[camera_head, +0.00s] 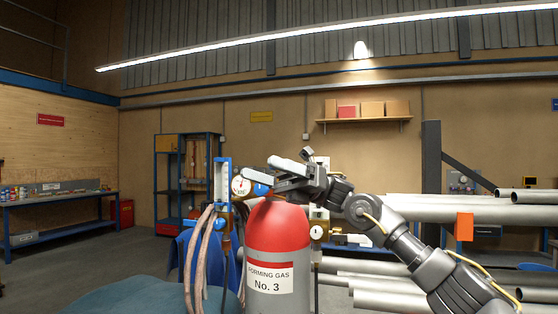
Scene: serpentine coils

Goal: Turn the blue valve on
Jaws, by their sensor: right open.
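The blue valve (261,189) shows as a small blue handle beside a round pressure gauge (240,185), just above the gas cylinder. The cylinder (278,228) has a red top and a white label reading "FORMING GAS No. 3". My right gripper (257,167) reaches in from the right over the cylinder top. Its two light-grey fingers are apart and point left, just above the blue valve in the picture. I cannot tell whether they touch it. Part of the valve and its fittings is hidden behind the gripper. My left gripper is not in view.
A blue upright fitting (222,182) with hanging hoses (196,255) stands left of the cylinder. A second gauge (317,232) sits to its right. Metal pipes (450,209) lie on a rack at right. A workbench (60,200) stands far left, with open floor before it.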

